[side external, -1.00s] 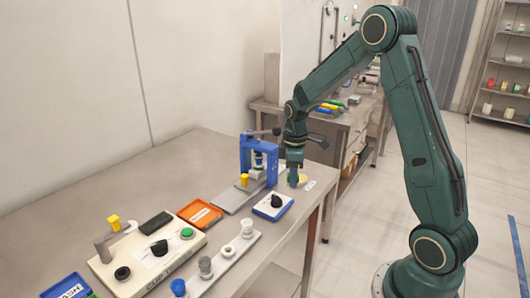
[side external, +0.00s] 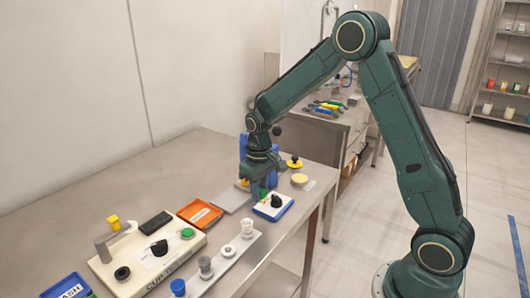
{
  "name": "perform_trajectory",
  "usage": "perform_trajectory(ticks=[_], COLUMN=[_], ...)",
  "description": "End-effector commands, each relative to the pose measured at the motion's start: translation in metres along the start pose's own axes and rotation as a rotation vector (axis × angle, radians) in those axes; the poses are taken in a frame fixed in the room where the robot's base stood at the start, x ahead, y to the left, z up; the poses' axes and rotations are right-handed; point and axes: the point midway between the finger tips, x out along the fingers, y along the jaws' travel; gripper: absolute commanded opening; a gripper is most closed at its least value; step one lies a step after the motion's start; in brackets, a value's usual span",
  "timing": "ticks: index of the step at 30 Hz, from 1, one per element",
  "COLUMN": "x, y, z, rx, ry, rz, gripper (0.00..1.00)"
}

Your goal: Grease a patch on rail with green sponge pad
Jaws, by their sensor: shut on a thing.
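My gripper (side external: 259,191) points down over the table, just behind the white-and-blue dial box. It is shut on the green sponge pad (side external: 263,193), of which only a small green bit shows at the fingertips. A flat grey plate (side external: 231,199) runs out from the foot of the blue press frame (side external: 243,146), left of my gripper. A long pale strip (side external: 214,277) with several round fittings lies nearer the camera. I cannot tell which of the two is the rail, or whether the pad touches anything. My gripper and wrist hide most of the press.
A round dish with a pale yellow top (side external: 300,179) and a yellow disc with a black knob (side external: 294,163) stand right of my gripper. The dial box (side external: 273,207) is close in front. An orange tray (side external: 200,213) and a beige control box (side external: 150,262) lie left.

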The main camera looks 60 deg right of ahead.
Motion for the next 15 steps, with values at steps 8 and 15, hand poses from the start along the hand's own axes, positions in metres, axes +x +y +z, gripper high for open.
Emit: perform_trajectory(ticks=[8, 15], x=[-0.001, -0.002], y=[-0.002, -0.002], z=[-0.012, -0.015], rx=[-0.060, -0.063], ry=[-0.001, 0.000], rz=[0.000, 0.000], gripper=[0.05, 0.05])
